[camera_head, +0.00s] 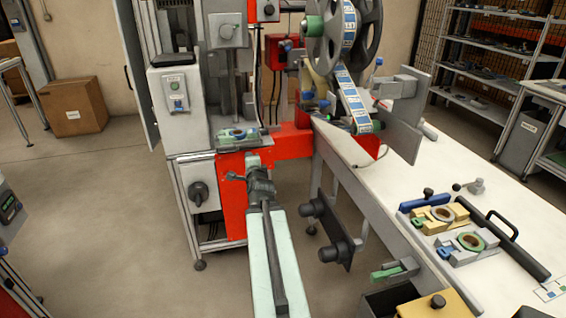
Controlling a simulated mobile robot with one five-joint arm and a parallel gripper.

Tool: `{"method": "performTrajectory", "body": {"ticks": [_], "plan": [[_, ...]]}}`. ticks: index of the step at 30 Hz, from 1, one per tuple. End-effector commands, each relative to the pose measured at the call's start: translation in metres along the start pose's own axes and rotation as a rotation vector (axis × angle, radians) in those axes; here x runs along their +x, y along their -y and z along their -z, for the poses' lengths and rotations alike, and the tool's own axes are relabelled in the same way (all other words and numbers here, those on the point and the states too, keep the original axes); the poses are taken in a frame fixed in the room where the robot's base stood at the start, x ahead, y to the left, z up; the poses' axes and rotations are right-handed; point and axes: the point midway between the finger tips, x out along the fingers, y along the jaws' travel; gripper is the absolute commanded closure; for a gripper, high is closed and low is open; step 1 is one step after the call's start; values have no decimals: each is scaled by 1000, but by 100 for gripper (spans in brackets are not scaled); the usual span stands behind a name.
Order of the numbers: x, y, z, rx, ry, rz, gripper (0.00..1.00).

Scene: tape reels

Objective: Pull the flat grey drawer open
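My arm reaches up from the bottom centre, a pale link with a dark rail along it. My gripper (256,166) is at its far end, just in front of the red and white machine; the frame is too small to show whether its fingers are open or shut. A flat grey slab (237,140) with green and blue parts on it juts from the machine just above and left of the gripper. It may be the grey drawer, but I cannot be sure. I cannot tell if the gripper touches it. No separate drawer handle can be made out.
A white bench (430,175) runs along the right, with yellow and grey fixtures (465,245) and a black bar handle (497,220). A tape reel (345,35) hangs above. A dark two-knob bracket (328,232) stands right of my arm.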

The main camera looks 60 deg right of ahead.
Motion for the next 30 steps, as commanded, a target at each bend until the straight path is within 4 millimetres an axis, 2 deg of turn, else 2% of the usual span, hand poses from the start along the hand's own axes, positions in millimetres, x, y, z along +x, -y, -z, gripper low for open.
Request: {"method": "performTrajectory", "body": {"ticks": [6,30], "plan": [[4,1,-8,-3,11,0,69],[5,1,-2,-2,4,-1,69]]}}
